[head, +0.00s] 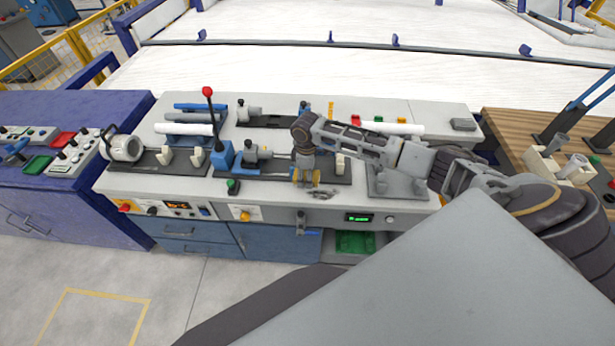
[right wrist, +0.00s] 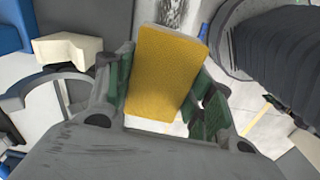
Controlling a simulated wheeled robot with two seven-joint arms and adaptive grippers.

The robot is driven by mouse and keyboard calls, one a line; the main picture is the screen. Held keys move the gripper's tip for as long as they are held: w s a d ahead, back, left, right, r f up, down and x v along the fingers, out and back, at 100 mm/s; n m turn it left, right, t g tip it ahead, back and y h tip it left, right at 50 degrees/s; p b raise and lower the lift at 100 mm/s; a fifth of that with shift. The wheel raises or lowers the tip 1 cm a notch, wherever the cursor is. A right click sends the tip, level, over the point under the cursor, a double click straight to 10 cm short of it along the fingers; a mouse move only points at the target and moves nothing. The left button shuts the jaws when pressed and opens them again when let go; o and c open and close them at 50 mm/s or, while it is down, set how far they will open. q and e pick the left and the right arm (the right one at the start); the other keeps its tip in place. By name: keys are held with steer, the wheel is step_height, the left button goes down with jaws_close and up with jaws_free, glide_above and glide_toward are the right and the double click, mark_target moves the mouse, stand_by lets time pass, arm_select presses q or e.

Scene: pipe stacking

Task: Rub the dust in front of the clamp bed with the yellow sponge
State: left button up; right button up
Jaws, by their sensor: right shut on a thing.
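My right gripper (head: 306,181) points down at the front of the bench and is shut on the yellow sponge (right wrist: 165,72). In the right wrist view the sponge sits between the green-padded fingers (right wrist: 160,98). In the head view only a small yellow edge of it (head: 315,178) shows. A dark grey dust smear (head: 322,194) lies on the light bench top just right of the gripper, in front of the clamp bed (head: 272,170). The smear also shows at the top of the right wrist view (right wrist: 174,12), beyond the sponge. I cannot tell whether the sponge touches the bench. My left gripper is out of view.
A cream jaw block (head: 340,163) stands close behind the gripper. A lever with a red knob (head: 208,92) rises to the left. A white pipe (head: 185,128) lies at the back left. A grey plate (head: 395,185) is to the right. The bench's front edge is near.

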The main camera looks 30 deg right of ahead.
steer(key=shift+w+a+n, duration=0.1)
steer(key=shift+w+n, duration=0.05)
steer(key=shift+n, duration=0.25)
stand_by(0.3)
